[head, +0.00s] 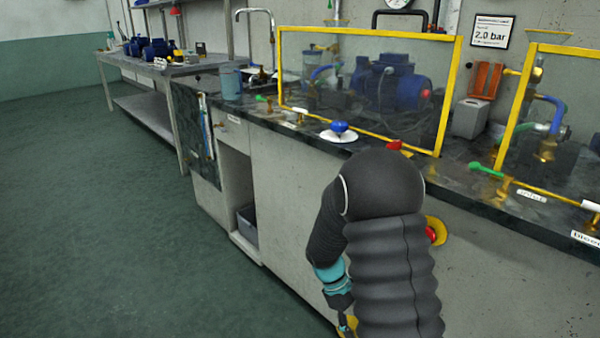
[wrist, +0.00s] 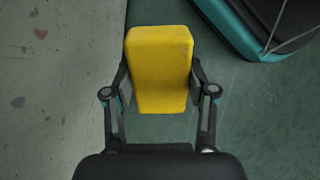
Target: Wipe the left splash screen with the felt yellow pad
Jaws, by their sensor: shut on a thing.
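The left splash screen (head: 350,84) is a clear panel in a yellow frame, standing on the dark counter in the head view. Blue pump parts show through it. My gripper (wrist: 160,100) is shut on the felt yellow pad (wrist: 160,62), which sits between the two fingers in the wrist view. In the head view my arm hangs down in front of the counter, and my gripper is low, below counter height and apart from the screen. Only a small bit of yellow (head: 351,322) shows at the gripper there; my arm hides the rest.
A second yellow-framed screen (head: 512,95) stands at the right. A blue knob (head: 339,127) on a white disc, a red handle (head: 394,146) and a green-handled valve (head: 485,169) stand along the counter's front. A blue-grey cup (head: 231,83) stands left. The green floor (head: 110,240) at left is clear.

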